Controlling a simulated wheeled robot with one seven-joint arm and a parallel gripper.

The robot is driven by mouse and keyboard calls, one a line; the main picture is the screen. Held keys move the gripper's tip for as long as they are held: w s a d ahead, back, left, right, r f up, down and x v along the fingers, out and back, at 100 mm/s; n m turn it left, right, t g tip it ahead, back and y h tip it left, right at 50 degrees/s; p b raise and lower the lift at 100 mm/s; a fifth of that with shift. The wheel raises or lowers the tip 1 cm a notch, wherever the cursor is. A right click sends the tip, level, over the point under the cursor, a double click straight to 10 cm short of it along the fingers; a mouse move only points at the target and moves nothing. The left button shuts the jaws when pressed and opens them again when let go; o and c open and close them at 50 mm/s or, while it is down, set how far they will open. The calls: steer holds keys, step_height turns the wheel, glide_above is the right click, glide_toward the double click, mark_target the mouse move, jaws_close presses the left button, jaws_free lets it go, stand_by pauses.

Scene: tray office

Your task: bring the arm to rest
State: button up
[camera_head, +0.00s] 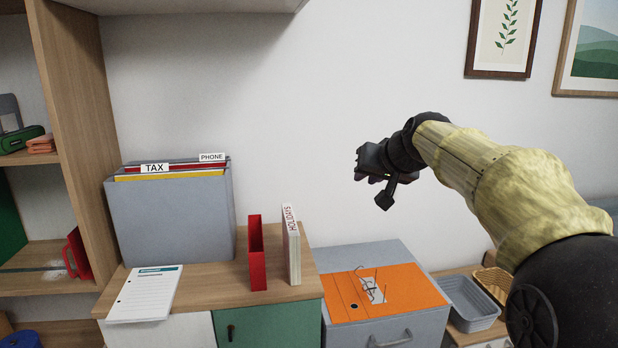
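My arm reaches in from the right side of the head view. My gripper (371,187) is raised in front of the bare wall, above and behind the orange folder. It is dark and seen side-on, and its fingers are partly hidden, so I cannot tell whether they are open or shut. I see nothing clearly held in it. It appears apart from the furniture and everything on it.
A grey file box (170,220) with tabbed folders, a paper sheet (146,294), a red holder (257,262) and a white book (291,250) stand on the cabinet. An orange folder (410,292) lies on a grey drawer unit. A grey tray (468,304) is to its right.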

steer(key=s+f+g+h, duration=0.1)
steer(key=s+f, duration=0.2)
steer(key=f, duration=0.4)
steer(key=s+d+f+g, duration=0.1)
steer(key=s+f+g, duration=0.15)
steer(key=f, duration=0.35)
steer(key=s+f+h, duration=0.1)
steer(key=s+f, duration=0.3)
steer(key=f, duration=0.3)
steer(key=s+d+f+g+h, duration=0.15)
steer(key=s+f+g, duration=0.25)
steer(key=s+f, duration=1.3)
steer(key=w+p+v, duration=0.2)
steer(key=p+v, duration=0.8)
steer(key=v, duration=0.1)
steer(key=w+r+p+v, duration=0.1)
steer(key=w+p+v, duration=0.1)
steer(key=p+v, duration=0.8)
steer(key=shift+d+r+p, duration=0.3)
steer(key=shift+r, duration=0.4)
steer(key=shift+a, duration=0.1)
